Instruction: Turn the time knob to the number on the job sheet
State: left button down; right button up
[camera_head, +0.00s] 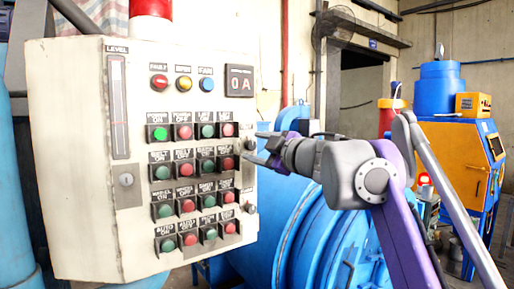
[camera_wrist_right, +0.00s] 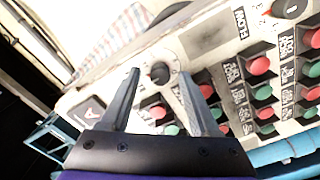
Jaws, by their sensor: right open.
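A dark round knob (camera_wrist_right: 160,72) on a pale dial shows between my fingertips in the wrist view. Its label and setting are too small to read, so I cannot tell whether it is the time knob. My right gripper (camera_wrist_right: 159,78) is open, one finger on each side of the knob; contact is not clear. In the head view the right gripper (camera_head: 257,152) is at the right edge of the white control panel (camera_head: 80,200) and partly covers that edge. A second dark knob (camera_wrist_right: 290,8) is at the wrist view's top right. No job sheet is readable. My left gripper is out of view.
Rows of green and red buttons (camera_head: 183,132) fill the panel beside the gripper. A display (camera_head: 239,81) reading "0 A" is above them. A large blue drum (camera_head: 300,240) stands behind my right arm. A blue and orange machine (camera_head: 465,150) is at the far right.

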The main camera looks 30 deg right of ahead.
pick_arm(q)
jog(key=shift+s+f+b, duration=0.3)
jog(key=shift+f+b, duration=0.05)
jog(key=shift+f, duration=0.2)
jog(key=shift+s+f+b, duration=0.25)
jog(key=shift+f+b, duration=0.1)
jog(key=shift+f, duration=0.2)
pick_arm(e)
jog(key=s, duration=1)
jog(key=shift+s+d, duration=0.35)
jog(key=shift+d, duration=0.05)
jog(key=shift+w, duration=0.1)
